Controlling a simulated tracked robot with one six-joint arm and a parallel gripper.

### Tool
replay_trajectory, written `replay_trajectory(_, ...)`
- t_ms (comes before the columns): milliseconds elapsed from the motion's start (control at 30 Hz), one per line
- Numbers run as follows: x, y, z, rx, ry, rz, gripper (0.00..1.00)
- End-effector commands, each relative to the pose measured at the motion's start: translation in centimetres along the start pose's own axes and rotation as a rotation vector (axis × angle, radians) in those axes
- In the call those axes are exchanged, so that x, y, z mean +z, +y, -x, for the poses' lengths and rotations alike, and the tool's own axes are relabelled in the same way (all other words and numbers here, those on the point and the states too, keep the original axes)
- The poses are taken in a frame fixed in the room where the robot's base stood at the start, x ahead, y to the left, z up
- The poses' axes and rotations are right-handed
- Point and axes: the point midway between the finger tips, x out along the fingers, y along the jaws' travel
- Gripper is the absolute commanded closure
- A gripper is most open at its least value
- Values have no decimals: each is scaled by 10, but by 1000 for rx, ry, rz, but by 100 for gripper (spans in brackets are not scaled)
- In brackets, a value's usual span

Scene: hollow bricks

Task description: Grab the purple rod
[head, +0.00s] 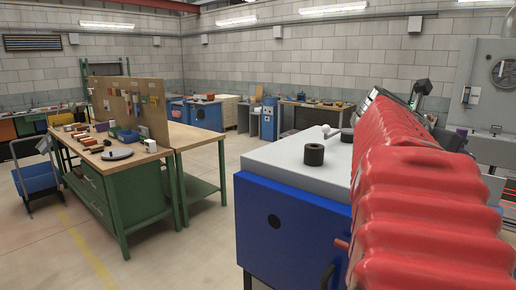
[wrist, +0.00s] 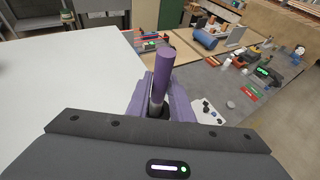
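In the wrist view a purple rod (wrist: 164,66) shows in the middle, its rounded end toward the top of the picture. Its lower part runs down between the purple finger parts of my gripper (wrist: 160,101), above a dark opening. I cannot tell whether the fingers press on the rod or stand apart from it. In the head view my gripper is not clearly visible, and my red sleeved arm covers the right side.
A blue cabinet (head: 290,225) with a pale top stands in front, bearing a dark hollow cylinder (head: 314,154). A green workbench (head: 128,195) with tools and a pegboard (head: 128,100) stands left. Open floor lies between them. A pale flat surface (wrist: 65,80) fills the wrist view's left.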

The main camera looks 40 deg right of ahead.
Motion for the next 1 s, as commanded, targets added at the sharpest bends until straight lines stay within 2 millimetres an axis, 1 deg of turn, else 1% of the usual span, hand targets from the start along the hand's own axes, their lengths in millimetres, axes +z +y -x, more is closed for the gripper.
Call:
replay_trajectory(33, 0, 0, 0, 0, 0, 0, 84)
replay_trajectory(267, 0, 0, 0, 0, 0, 0, 100)
replay_trajectory(600, 0, 0, 0, 0, -1, 0, 100)
replay_trajectory(733, 4, 0, 2, 0, -1, -1, 100)
replay_trajectory(867, 14, 0, 6, 2, -2, -3, 100)
replay_trajectory(1000, 33, 0, 13, 1, -2, -3, 100)
